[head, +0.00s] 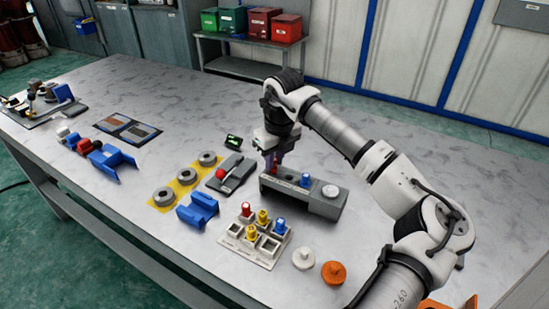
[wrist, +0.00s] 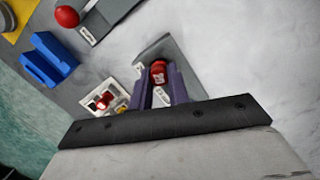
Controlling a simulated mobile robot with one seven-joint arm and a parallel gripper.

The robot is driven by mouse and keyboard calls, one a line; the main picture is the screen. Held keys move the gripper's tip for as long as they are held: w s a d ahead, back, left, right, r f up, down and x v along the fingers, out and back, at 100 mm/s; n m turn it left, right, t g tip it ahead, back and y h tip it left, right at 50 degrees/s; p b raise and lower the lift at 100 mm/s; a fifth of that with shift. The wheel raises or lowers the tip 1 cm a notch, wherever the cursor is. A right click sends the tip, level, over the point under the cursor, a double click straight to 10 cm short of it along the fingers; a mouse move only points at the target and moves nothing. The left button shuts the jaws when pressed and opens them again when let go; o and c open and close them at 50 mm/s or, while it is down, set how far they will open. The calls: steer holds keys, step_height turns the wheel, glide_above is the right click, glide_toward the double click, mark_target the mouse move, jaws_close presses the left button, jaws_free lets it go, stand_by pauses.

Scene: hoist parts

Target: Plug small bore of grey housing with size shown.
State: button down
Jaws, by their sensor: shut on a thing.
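The grey housing (head: 322,209) lies on the bench as a long block. A blue plug (head: 305,180) stands at its middle and a pale round disc (head: 330,191) sits at its right end. My gripper (head: 273,162) is over the housing's left end, shut on a red plug (wrist: 158,72) that shows between the fingers in the wrist view. The fingers hide the bore there, so I cannot tell whether the plug is in it or above it. A small display with green characters (head: 234,141) stands behind; its reading is too small to make out.
A plug tray (head: 262,259) holds red, yellow and blue plugs in front of the housing. A grey fixture with a red knob (head: 220,174), blue cradle (head: 198,210), grey rings (head: 163,196), white knob (head: 303,258) and orange knob (head: 333,272) lie around.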

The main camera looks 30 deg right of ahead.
steer(key=shift+f+b, duration=0.5)
steer(key=shift+f, duration=0.05)
steer(key=shift+f+b, duration=0.25)
steer(key=shift+b, duration=0.8)
stand_by(3.7)
stand_by(0.4)
steer(key=c, duration=1.3)
jaws_free()
steer(key=shift+o, duration=0.2)
steer(key=shift+r+p, duration=1.8)
steer(key=shift+r, duration=1.8)
steer(key=shift+f, duration=0.1)
